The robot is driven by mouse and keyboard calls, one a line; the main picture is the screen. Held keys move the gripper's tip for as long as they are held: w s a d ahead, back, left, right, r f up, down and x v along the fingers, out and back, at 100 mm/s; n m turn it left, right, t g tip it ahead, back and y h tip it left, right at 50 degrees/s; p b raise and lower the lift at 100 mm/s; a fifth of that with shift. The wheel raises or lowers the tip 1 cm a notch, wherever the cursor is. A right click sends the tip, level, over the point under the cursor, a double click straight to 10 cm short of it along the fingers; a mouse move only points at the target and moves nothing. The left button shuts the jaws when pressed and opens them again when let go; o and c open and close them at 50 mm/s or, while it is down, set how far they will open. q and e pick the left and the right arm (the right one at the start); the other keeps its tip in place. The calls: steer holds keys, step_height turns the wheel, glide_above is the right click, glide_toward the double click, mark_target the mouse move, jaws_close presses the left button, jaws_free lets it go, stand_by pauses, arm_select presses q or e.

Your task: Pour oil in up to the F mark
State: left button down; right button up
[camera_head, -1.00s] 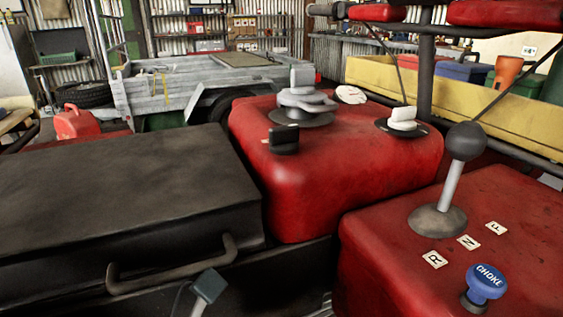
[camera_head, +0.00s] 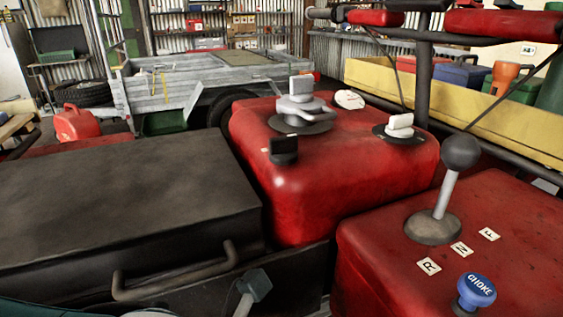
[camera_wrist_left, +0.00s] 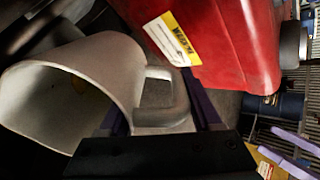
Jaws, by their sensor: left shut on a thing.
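In the left wrist view a pale grey metal jug (camera_wrist_left: 95,65) with a wide open mouth shows on the left. My left gripper (camera_wrist_left: 158,110) is shut on the jug's handle (camera_wrist_left: 172,108). Its mouth faces left in that picture; I cannot make out oil inside. In the head view only a grey rim shows at the bottom edge, probably the jug. The red tank (camera_head: 320,185) carries a large grey cap (camera_head: 300,105), a black knob (camera_head: 283,149) and a pale knob (camera_head: 399,126). A plate marked F (camera_head: 489,234) lies by the gear lever. My right gripper is not seen.
A black box lid with a bar handle (camera_head: 175,275) fills the left. The ball-topped lever (camera_head: 447,190) and the blue choke knob (camera_head: 476,291) stand on the right. A grey trailer (camera_head: 190,90) and a red can (camera_head: 77,123) are behind.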

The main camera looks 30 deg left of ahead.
arm_select(q)
steer(key=shift+w+d+r+g+y+p, duration=0.2)
steer(key=shift+w+g+y+p, duration=0.25)
steer(key=shift+y+p, duration=0.35)
steer(key=shift+w+f+g, duration=0.15)
steer(key=shift+g, duration=0.1)
steer(key=shift+w+d+f+g+y, duration=0.45)
steer(key=shift+g+y, duration=0.25)
steer(key=shift+y, duration=0.2)
steer(key=g+y+b, duration=0.1)
steer(key=w+g+y+b, duration=0.1)
steer(key=b, duration=0.1)
steer(key=g+y+b, duration=0.1)
steer(key=y+b, duration=0.1)
steer(key=shift+w+d, duration=0.2)
steer(key=shift+d, duration=0.05)
steer(key=shift+r, duration=0.15)
